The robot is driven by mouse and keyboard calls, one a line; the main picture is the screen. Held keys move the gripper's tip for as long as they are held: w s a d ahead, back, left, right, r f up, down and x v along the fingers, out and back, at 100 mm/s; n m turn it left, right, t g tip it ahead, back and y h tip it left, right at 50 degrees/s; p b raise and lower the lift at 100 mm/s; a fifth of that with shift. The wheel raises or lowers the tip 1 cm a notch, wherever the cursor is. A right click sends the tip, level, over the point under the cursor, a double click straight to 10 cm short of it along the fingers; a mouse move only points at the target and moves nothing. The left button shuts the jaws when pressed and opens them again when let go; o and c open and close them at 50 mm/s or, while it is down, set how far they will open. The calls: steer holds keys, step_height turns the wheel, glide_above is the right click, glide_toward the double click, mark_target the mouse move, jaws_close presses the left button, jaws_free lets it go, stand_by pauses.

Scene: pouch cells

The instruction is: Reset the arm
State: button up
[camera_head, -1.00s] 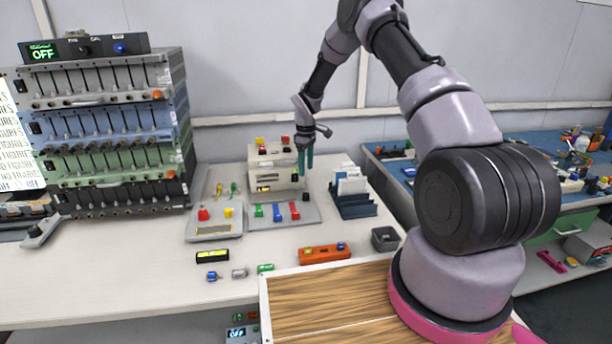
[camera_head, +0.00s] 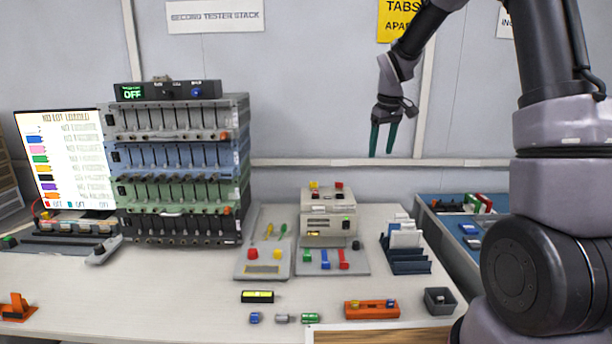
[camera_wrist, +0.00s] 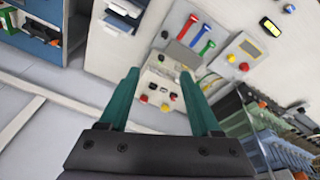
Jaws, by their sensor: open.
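My gripper (camera_head: 382,138) has teal fingers that point down, and it hangs in the air in front of the wall, above and behind the workbench. In the wrist view its two fingers (camera_wrist: 158,95) are spread apart with nothing between them. My arm comes in from the right side of the head view, bent high over the bench. The gripper is clear of the beige tester box (camera_head: 328,220) below it, which also shows between and beyond the fingers in the wrist view (camera_wrist: 160,82).
A rack of testers (camera_head: 180,165) stands at the left beside a screen (camera_head: 65,160). A dark blue slotted holder (camera_head: 408,262), an orange block (camera_head: 371,309) and a grey bin (camera_head: 439,300) sit on the white bench (camera_head: 190,290). The air around my gripper is free.

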steer(key=s+d+r+m+t, duration=0.2)
steer(key=s+r+m, duration=0.3)
steer(key=s+r, duration=0.95)
steer(key=s+m+t+y, duration=0.1)
steer(key=s+m, duration=0.3)
steer(key=s, duration=1.2)
steer(key=shift+s+d+t+y, duration=0.2)
steer(key=shift+t+y, duration=0.2)
steer(key=shift+t, duration=0.5)
